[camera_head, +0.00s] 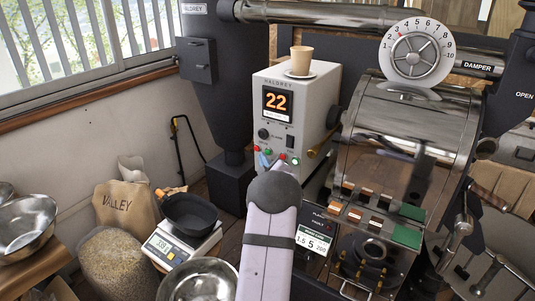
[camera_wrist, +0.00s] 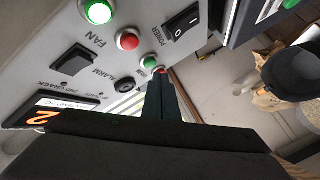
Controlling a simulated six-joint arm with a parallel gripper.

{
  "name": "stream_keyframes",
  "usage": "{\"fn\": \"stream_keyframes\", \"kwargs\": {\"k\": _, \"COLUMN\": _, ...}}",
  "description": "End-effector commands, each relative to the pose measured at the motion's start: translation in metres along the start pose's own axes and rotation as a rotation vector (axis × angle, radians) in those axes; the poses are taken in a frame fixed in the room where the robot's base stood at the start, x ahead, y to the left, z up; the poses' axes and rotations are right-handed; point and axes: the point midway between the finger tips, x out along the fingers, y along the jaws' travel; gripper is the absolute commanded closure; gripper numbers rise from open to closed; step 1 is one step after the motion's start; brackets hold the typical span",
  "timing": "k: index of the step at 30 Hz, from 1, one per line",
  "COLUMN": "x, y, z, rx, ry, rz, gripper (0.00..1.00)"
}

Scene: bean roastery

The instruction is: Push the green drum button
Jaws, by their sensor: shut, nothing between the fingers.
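The control panel of the white machine (camera_head: 268,85) carries a row of red and green buttons. The green button (camera_wrist: 150,62) beside my fingertips sits close to a small red one (camera_wrist: 161,70); it also shows in the head view (camera_head: 267,152). No drum label is readable, but this pair lies beyond the pair by the FAN label. My gripper (camera_wrist: 160,80) is shut and empty, its tips right at this green and red pair. In the head view the gripper (camera_head: 265,162) is in front of the panel's lower left. I cannot tell whether the tips touch a button.
The larger lit green button (camera_wrist: 97,11) and a red button (camera_wrist: 128,41) stand by the FAN label. A black power switch (camera_wrist: 182,22) is close by. A paper cup (camera_head: 301,60) stands on top of the machine. A scale with a black pan (camera_head: 188,215) is lower left.

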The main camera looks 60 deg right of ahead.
Motion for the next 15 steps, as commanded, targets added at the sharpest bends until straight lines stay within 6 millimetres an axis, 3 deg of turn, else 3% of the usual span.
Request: {"fn": "stream_keyframes", "kwargs": {"k": 15, "x": 0.006, "y": 0.0042, "z": 0.0043, "rx": 0.0, "ry": -0.001, "rz": 0.0, "gripper": 1.0}}
